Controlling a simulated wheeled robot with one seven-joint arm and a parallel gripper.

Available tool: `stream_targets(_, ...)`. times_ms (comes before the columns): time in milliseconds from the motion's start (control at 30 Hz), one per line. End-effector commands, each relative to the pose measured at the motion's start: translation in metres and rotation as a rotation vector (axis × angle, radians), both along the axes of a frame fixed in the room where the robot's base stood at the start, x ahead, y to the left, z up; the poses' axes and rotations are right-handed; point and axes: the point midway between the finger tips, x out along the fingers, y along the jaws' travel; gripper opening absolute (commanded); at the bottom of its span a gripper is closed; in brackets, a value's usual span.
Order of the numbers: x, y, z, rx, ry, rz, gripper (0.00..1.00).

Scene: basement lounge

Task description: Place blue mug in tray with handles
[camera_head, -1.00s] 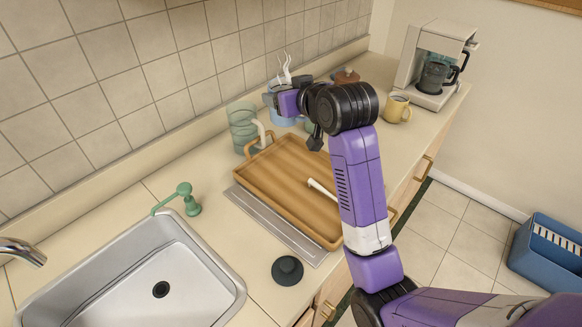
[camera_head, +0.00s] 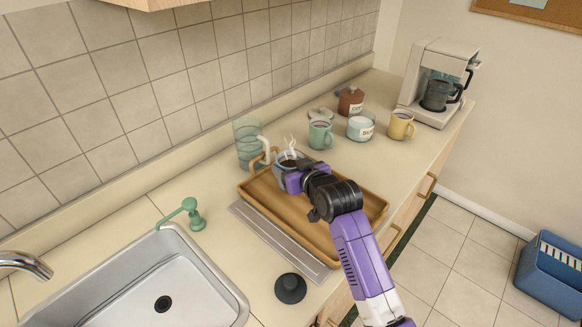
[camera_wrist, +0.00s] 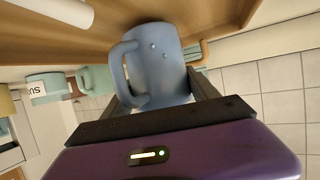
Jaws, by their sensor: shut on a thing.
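The blue mug (camera_head: 287,174) has dark contents and steam rising from it. My gripper (camera_head: 293,179) is shut on it, and the mug looks upright. In the wrist view the mug (camera_wrist: 155,65) sits between my two fingers (camera_wrist: 165,100), its handle to the left. The wooden tray with handles (camera_head: 318,240) lies on the counter beneath my gripper. The mug is over the tray's back left part, close to its surface; I cannot tell whether it touches. My arm covers much of the tray's middle and right.
A tall green glass pitcher (camera_head: 247,145) stands just behind the tray's left handle. A green mug (camera_head: 320,134), a sugar jar (camera_head: 360,126) and a yellow mug (camera_head: 401,125) stand behind and right. The sink (camera_head: 150,285) is at left, a dark stopper (camera_head: 290,288) in front.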

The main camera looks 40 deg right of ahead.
Motion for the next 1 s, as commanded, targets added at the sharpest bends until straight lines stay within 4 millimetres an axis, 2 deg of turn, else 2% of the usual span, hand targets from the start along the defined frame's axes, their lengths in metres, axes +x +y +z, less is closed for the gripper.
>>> stream_targets(533,0.0007,0.0001,-0.0108,-0.002,-0.006,0.000,0.00)
stream_targets(567,0.0003,0.0002,-0.0116,-0.001,-0.002,0.000,0.74)
stream_targets(600,0.0002,0.0002,-0.0114,-0.001,-0.002,0.000,0.82)
stream_targets(667,0.0002,0.0002,-0.0114,-0.001,-0.002,0.000,0.90)
stream_targets(1000,0.0002,0.0000,-0.0084,-0.001,-0.002,0.000,0.90)
